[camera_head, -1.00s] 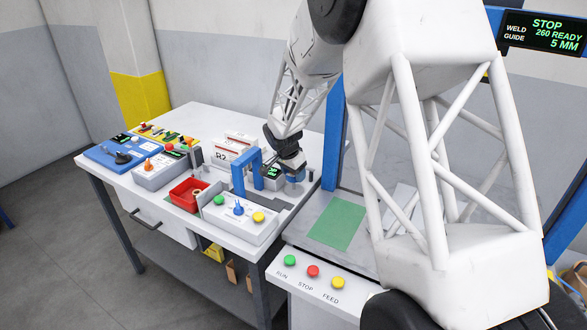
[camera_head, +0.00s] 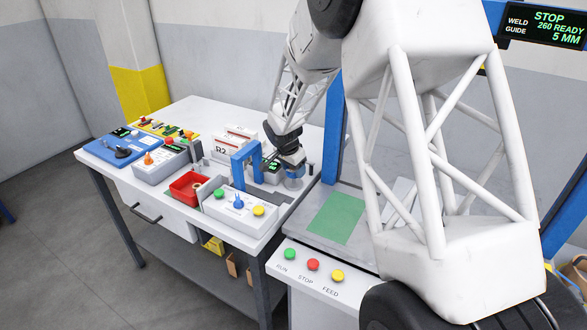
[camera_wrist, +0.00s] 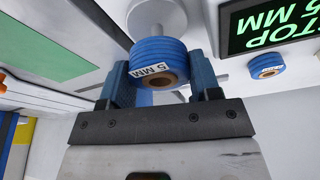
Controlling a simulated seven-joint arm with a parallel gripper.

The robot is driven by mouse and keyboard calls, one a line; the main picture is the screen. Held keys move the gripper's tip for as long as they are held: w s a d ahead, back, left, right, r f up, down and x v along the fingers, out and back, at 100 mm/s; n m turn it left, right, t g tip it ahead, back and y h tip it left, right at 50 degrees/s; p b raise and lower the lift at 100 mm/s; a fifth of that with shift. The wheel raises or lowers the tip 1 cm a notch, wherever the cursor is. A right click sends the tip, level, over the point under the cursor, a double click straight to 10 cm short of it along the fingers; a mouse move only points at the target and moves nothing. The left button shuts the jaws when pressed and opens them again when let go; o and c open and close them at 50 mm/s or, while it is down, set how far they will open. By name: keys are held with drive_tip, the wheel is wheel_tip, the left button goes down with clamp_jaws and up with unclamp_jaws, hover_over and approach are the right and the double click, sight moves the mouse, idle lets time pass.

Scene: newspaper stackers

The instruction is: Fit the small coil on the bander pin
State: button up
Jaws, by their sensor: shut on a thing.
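My gripper (camera_wrist: 160,72) is shut on a small blue coil (camera_wrist: 158,50) with a white "5 MM" label and a brown core. The core's opening faces the wrist camera. A pale shaft with a round white disc (camera_wrist: 158,16) shows just beyond the coil. I cannot tell whether the coil is around the shaft or only in front of it. In the head view the held coil (camera_head: 294,183) is low under my gripper (camera_head: 294,172), at the right end of the bench, beside the blue arch (camera_head: 246,168) of the bander.
A second blue coil (camera_wrist: 266,65) sits on a peg at the right in the wrist view. A green display (camera_wrist: 268,25) is close by. The green mat (camera_head: 336,217) is clear.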

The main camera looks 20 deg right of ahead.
drive_tip(key=shift+f, duration=1.8)
idle(0.8)
drive_tip(key=o, duration=1)
drive_tip(key=shift+r, duration=0.1)
drive_tip(key=shift+v, duration=3.8)
drive_tip(key=shift+r, duration=0.1)
drive_tip(key=shift+s+r, duration=0.1)
drive_tip(key=shift+r, duration=3.3)
